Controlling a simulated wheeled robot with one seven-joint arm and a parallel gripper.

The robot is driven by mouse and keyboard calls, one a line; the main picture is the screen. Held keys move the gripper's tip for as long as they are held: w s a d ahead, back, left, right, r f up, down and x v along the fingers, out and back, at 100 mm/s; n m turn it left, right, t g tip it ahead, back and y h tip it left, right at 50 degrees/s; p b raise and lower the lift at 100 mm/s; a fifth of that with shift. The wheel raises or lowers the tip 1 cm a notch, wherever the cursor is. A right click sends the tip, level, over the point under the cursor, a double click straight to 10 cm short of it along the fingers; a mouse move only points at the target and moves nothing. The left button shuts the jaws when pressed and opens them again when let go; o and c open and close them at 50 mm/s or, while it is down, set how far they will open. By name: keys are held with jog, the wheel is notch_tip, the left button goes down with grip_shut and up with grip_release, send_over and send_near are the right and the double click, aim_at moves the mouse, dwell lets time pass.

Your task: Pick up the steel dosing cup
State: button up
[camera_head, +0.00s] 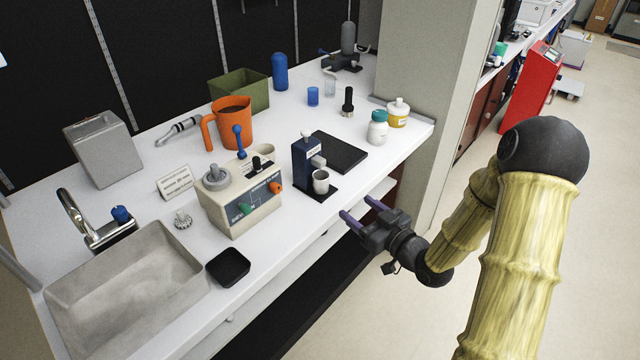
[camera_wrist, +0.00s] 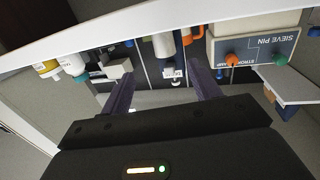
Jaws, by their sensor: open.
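The steel dosing cup (camera_head: 321,184) appears to be the small grey cup standing upright at the foot of a dark blue dispenser (camera_head: 303,160), near the counter's front edge. My gripper (camera_head: 356,208) is open and empty, in front of the counter edge, to the right of the cup and apart from it. Its two purple fingers point toward the counter. The wrist view shows the counter upside down, with both fingers spread and nothing between them in grasp.
A beige machine (camera_head: 240,205) with knobs stands left of the dispenser. A black mat (camera_head: 340,152) lies behind it to the right. An orange jug (camera_head: 234,125), a white jar with a teal lid (camera_head: 377,128) and a sink (camera_head: 130,290) share the counter. A pillar (camera_head: 430,70) rises at its right end.

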aim_at(326, 185)
jog(key=x, duration=0.7)
jog(key=shift+w+a, duration=0.2)
jog(key=shift+w, duration=0.05)
jog(key=x, duration=0.5)
jog(key=shift+s+a+r, duration=0.15)
jog(key=shift+a, duration=0.2)
jog(key=shift+c, duration=0.4)
jog(key=c, duration=1.1)
